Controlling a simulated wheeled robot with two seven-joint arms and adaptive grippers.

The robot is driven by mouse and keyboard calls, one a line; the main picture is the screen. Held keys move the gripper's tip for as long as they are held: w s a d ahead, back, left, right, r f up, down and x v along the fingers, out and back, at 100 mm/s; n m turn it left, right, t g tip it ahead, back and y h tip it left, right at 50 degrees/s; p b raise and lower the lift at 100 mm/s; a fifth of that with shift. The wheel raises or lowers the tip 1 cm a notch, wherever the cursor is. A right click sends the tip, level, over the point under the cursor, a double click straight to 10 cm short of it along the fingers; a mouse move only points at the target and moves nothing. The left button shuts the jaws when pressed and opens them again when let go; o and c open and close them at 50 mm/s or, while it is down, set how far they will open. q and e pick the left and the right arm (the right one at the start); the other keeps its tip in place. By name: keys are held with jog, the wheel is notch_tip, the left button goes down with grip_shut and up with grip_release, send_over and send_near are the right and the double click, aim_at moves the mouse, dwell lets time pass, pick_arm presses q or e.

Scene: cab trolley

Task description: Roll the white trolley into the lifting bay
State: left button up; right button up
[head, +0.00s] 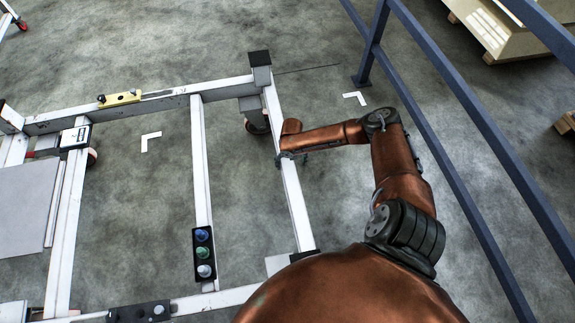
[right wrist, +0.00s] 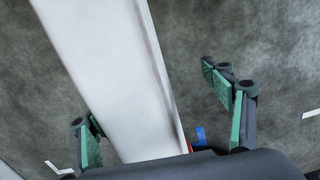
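The white trolley (head: 197,150) is a low frame of worn white bars, seen from above in the left and middle of the head view. My right gripper (head: 283,160) is at its right-hand bar (head: 291,200). In the right wrist view the bar (right wrist: 110,60) runs between the two green-padded fingers of my right gripper (right wrist: 152,95). The fingers are spread, with the left one close to the bar and a clear gap on the right. Contact cannot be told. White corner marks (head: 151,140) lie on the floor, another to the right (head: 355,97). My left gripper is out of view.
A blue railing (head: 440,142) runs along the right side, close to my right arm. Pale boxes on pallets (head: 495,28) stand beyond it. A red-rimmed caster (head: 257,124) sits under the trolley's far right corner. The grey floor beyond the trolley is mostly clear.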

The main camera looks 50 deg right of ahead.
jog(key=shift+s+d+f, duration=0.1)
jog(key=shift+s+d, duration=0.1)
jog(key=shift+w+a, duration=0.25)
jog(key=shift+a, duration=0.1)
jog(key=shift+w+r, duration=0.1)
jog(key=shift+r, duration=0.3)
jog(key=r, duration=0.6)
jog(key=shift+w+a+r, duration=0.1)
jog(key=shift+w, duration=0.15)
jog(key=shift+s+r, duration=0.15)
jog(key=shift+r, duration=0.45)
jog(key=shift+s+f, duration=0.1)
jog(key=shift+s, duration=0.1)
